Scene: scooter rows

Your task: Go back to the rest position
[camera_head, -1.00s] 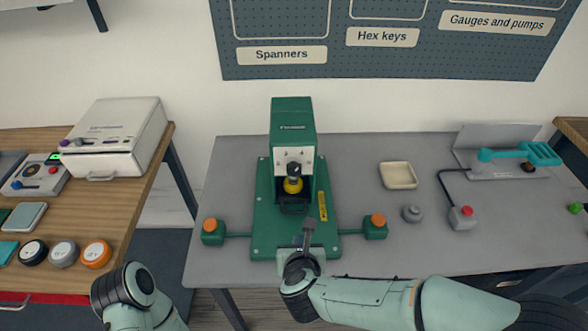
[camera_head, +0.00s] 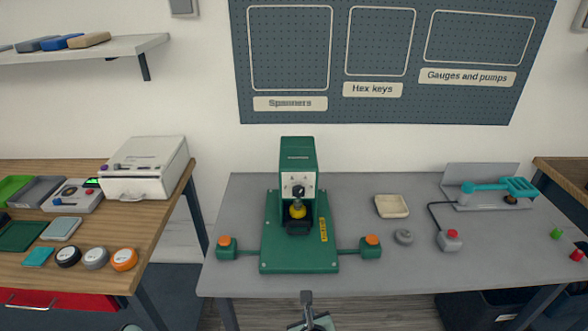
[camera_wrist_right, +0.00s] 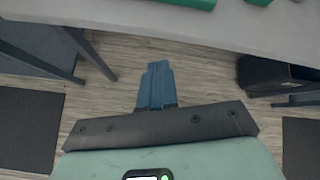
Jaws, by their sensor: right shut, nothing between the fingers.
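My right gripper (camera_head: 307,298) shows at the bottom middle of the head view, just in front of the grey table's (camera_head: 430,268) front edge. In the right wrist view its blue fingers (camera_wrist_right: 156,82) are together with nothing between them, over the wooden floor. The table edge lies beyond them. My left gripper is out of view.
A green press (camera_head: 298,158) stands on the table, with a green button box (camera_head: 227,250) at its left and another (camera_head: 370,249) at its right. A pale tray (camera_head: 391,207) lies farther right. A wooden bench (camera_head: 150,222) is at the left, with a floor gap between.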

